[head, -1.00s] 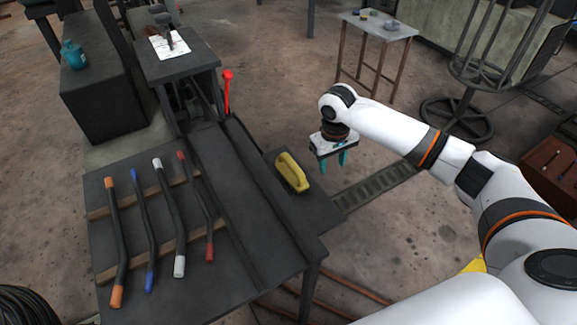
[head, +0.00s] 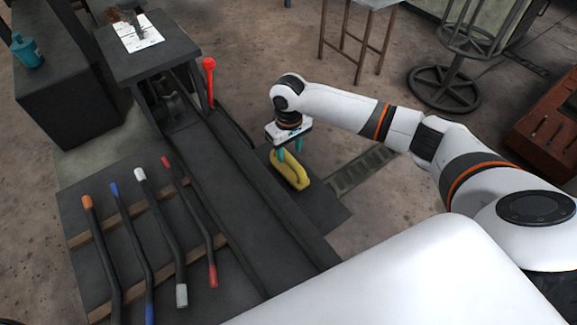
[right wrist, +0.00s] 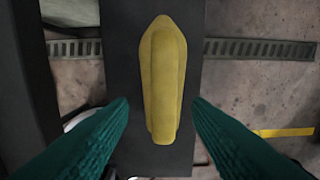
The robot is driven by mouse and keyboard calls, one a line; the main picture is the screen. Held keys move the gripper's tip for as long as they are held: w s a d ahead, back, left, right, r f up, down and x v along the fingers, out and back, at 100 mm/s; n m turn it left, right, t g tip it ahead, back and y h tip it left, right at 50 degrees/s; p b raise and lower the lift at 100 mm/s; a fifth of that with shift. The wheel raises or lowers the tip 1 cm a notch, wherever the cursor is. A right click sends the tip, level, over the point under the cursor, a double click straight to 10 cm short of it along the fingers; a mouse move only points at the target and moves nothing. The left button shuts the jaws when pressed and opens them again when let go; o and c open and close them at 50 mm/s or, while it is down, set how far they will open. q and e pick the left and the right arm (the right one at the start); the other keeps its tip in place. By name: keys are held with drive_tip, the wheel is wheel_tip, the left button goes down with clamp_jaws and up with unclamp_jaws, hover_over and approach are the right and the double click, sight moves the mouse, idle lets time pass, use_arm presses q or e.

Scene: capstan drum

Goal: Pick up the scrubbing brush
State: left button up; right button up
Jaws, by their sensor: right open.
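The scrubbing brush (head: 291,170) is yellow and lies on the dark side shelf at the right of the bench. In the right wrist view the brush (right wrist: 162,80) lies lengthwise up the picture, with its handle on top. My right gripper (head: 289,152) is over the brush in the head view. Its teal fingers (right wrist: 160,104) are open, one on each side of the brush's near end, with a gap on both sides. The brush's underside is hidden. My left gripper is not in view.
Several bent bars with coloured ends (head: 156,230) lie on wooden strips on the bench at left. A red-knobbed lever (head: 209,75) stands behind the brush. A raised dark block with a paper (head: 138,34) is at the back left. Open floor lies right of the shelf.

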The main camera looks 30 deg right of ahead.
sight(290, 158)
drive_tip(key=f, duration=0.5)
drive_tip(key=shift+w+d+f, duration=0.15)
drive_tip(key=shift+d+f, duration=0.05)
drive_tip(key=shift+f, duration=0.1)
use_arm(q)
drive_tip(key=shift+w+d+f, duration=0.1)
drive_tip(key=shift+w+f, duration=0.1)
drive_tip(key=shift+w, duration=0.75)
use_arm(e)
drive_tip(key=shift+c, duration=0.6)
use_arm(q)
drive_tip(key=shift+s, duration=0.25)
use_arm(e)
drive_tip(key=shift+r, duration=0.1)
clamp_jaws()
